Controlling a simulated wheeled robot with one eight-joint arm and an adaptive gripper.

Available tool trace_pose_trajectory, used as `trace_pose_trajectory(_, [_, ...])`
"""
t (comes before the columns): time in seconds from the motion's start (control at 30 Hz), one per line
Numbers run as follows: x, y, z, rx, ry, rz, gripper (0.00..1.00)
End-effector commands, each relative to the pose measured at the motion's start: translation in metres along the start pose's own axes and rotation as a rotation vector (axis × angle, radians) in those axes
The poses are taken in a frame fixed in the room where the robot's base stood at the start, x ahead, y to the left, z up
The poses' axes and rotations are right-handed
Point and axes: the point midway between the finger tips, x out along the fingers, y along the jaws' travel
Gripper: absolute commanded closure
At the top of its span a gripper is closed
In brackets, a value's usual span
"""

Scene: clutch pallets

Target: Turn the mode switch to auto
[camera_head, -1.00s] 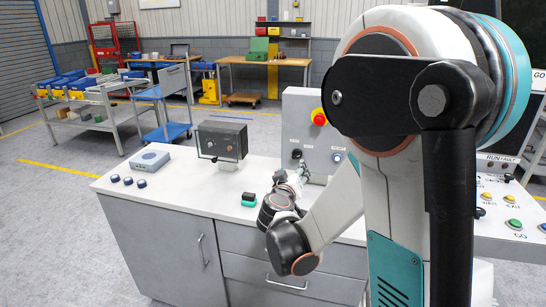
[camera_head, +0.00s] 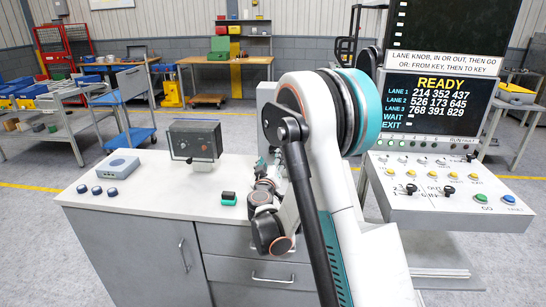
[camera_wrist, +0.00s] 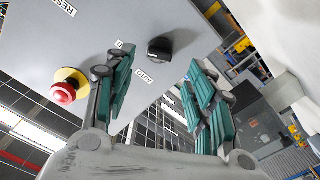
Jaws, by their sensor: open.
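The mode switch (camera_wrist: 160,49) is a black round knob on a grey panel, near the top middle of the wrist view. An AUTO label (camera_wrist: 143,76) and a small second label lie beside it. My gripper (camera_wrist: 158,68) is open, with its teal-padded fingers pointing toward the panel, one to each side below the knob. Nothing is between the fingers, and they look apart from the knob. In the head view the grey control box (camera_head: 264,95) is mostly hidden behind my arm, and the switch cannot be seen there.
A red mushroom button on a yellow base (camera_wrist: 66,88) sits left of the fingers on the panel. On the counter (camera_head: 160,200) stand a dark box (camera_head: 195,141), a blue-grey box (camera_head: 110,166), several dark knobs and a small green-black block (camera_head: 228,198). A button console (camera_head: 450,190) is at right.

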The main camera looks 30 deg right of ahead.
Motion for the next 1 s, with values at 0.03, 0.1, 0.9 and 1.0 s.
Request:
trace_pose_trajectory(0.03, [0.011, 0.000, 0.002, 0.000, -0.001, 0.001, 0.50])
trace_pose_trajectory(0.1, [0.023, 0.000, 0.002, 0.000, -0.001, 0.001, 0.50])
trace_pose_trajectory(0.9, [0.058, 0.000, 0.000, 0.000, 0.000, 0.000, 0.84])
trace_pose_trajectory(1.0, [0.058, 0.000, 0.000, 0.000, 0.000, 0.000, 0.94])
